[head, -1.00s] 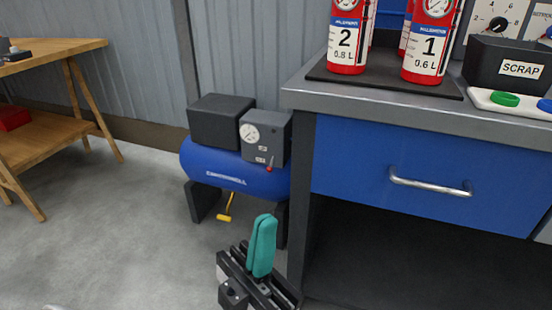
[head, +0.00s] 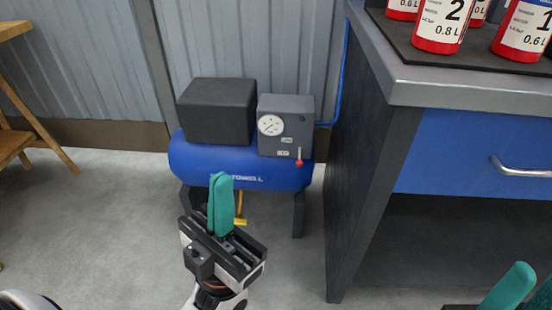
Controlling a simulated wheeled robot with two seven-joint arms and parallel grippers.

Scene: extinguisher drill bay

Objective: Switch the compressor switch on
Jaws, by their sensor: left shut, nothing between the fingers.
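The blue compressor (head: 190,160) stands on the floor against the grey wall, left of the workbench. Its grey control box (head: 300,112) carries a round white gauge (head: 270,125) and a small red-tipped switch lever (head: 299,160) low on its front, which points down. My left gripper (head: 221,204) is in front of the compressor, below and left of the switch, apart from it. Its teal fingers are shut together with nothing between them, and they hide part of the tank's lettering. My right gripper (head: 510,288) shows only in part at the lower right corner; its jaw state is unclear.
The workbench with a blue drawer (head: 470,150) stands at the right, with fire extinguishers (head: 443,25) on its top. A yellow part (head: 240,221) shows under the tank. A blue hose (head: 342,75) runs up behind the bench. A wooden table (head: 15,140) is at the left.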

